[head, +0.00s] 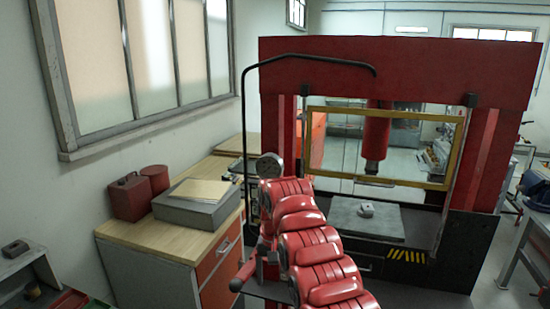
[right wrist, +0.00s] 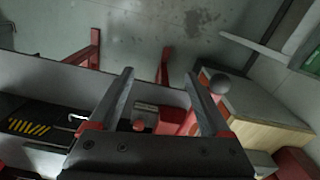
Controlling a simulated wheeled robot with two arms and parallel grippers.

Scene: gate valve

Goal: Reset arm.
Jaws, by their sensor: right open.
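My right gripper (right wrist: 158,76) shows in the right wrist view with its two grey fingers wide apart. Nothing is between the fingertips but the floor and a red post farther off. In the head view a red segmented arm, which looks like mine, rises from the bottom middle toward the press; its gripper cannot be made out there. The red press (head: 400,72) stands in front, with a red ram (head: 375,135) above a grey plate (head: 365,220). A small grey piece (head: 367,209) lies on that plate. My left gripper is not in view.
A wooden-topped cabinet (head: 165,237) stands at left, bearing a grey box (head: 195,208) and red containers (head: 130,197). A round gauge (head: 268,166) and a black bent pipe (head: 300,57) are close beside the arm. A workbench (head: 530,235) stands at right.

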